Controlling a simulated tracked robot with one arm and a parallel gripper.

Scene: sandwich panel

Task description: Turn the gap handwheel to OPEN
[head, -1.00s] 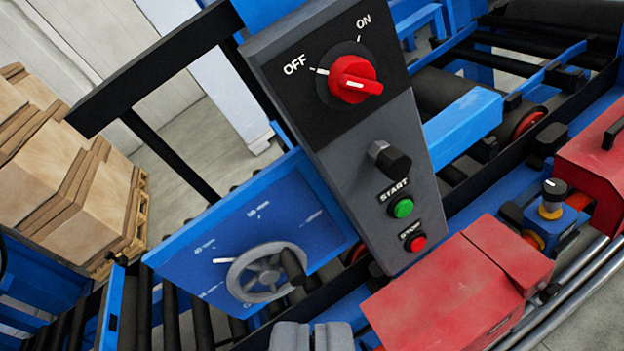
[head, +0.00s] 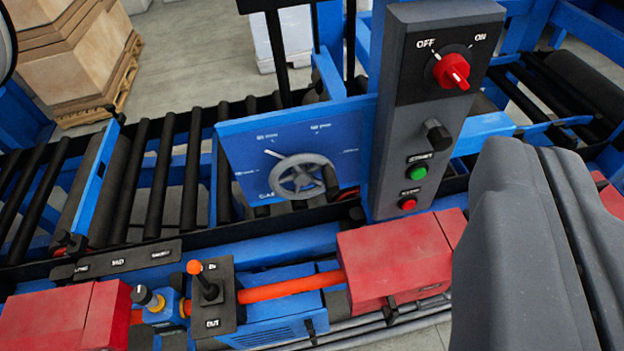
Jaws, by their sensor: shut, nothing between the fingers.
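The grey gap handwheel (head: 303,177) is mounted on a blue plate (head: 236,143) in the middle of the head view. Its dark crank knob is on its right side. A white pointer at its upper left aims up and left, between printed marks too small to read surely. I cannot make out which mark is OPEN. My gripper (head: 540,150) is the large grey shape at the right, close to the camera. Its fingers are together and empty, apart from the wheel and to its right.
A grey control post (head: 385,150) with a red OFF/ON switch (head: 451,71) and START and STOP buttons stands right of the wheel. Red housings (head: 385,258) and an orange-tipped lever (head: 200,276) are in front. Black rollers (head: 155,180) lie left. Stacked boxes (head: 75,70) stand behind.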

